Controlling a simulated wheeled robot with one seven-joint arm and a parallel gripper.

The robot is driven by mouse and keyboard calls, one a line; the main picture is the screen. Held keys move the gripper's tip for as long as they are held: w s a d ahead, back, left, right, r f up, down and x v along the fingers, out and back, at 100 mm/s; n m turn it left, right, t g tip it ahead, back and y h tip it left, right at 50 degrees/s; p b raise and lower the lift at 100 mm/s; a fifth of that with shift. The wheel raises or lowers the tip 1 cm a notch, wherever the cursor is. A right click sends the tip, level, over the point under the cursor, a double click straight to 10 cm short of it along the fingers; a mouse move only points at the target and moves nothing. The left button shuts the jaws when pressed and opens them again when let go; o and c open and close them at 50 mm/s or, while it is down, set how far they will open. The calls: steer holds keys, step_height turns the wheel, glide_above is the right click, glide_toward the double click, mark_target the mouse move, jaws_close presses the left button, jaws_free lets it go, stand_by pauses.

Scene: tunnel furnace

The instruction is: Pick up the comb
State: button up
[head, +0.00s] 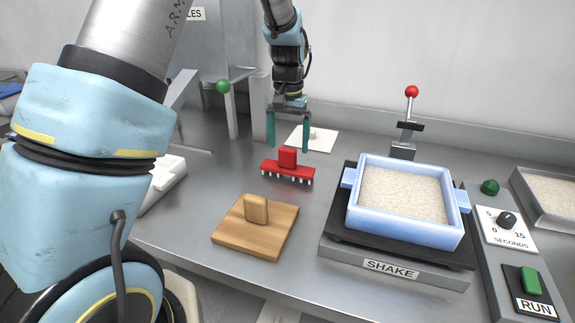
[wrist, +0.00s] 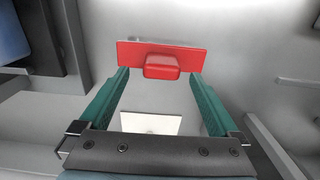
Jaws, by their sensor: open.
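The red comb (head: 287,171) stands on the grey metal table, its pale teeth pointing down and a block handle on top. In the wrist view the comb (wrist: 125,52) lies just past my fingertips, with its handle (wrist: 162,66) near the middle of the gap. My gripper (head: 288,148) is open, its two green fingers pointing down above and just behind the comb in the head view. The fingers (wrist: 160,76) also show in the wrist view, spread wide with nothing between them.
A wooden board (head: 232,238) with a block handle lies in front of the comb. A blue tray of sand (head: 405,231) sits on the SHAKE platform to the right. A white plate (head: 322,143) lies behind. A green-knobbed lever (head: 223,87) stands at back left.

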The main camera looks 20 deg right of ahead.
mark_target(288, 149)
step_height(288, 149, down, 5)
steer(key=shift+a+r+p, duration=0.1)
steer(key=shift+a+p, duration=0.05)
steer(key=shift+p, duration=0.75)
steer(key=shift+c, duration=0.4)
jaws_close()
